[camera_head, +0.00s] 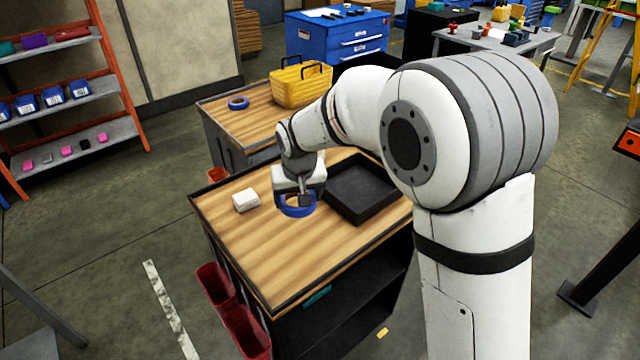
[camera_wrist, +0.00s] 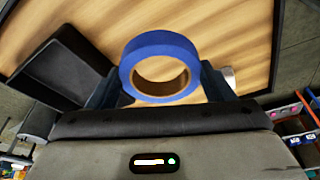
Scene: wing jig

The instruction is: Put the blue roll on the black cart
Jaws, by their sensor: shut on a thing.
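A blue roll (camera_head: 297,210) is held in my gripper (camera_head: 303,196), over the wooden top of the near cart with a black body (camera_head: 262,252). In the wrist view the blue roll (camera_wrist: 160,43), a ring with a brown core, sits between the two fingers of my gripper (camera_wrist: 160,85). The fingers are shut on it. I cannot tell whether the roll touches the cart top. A second blue roll (camera_head: 238,103) lies on the wooden top of the farther cart (camera_head: 222,112).
On the near cart, a black tray (camera_head: 362,192) is right of my gripper and a white block (camera_head: 246,200) left of it. The cart's front left top is clear. Red bins (camera_head: 240,325) hang on its side.

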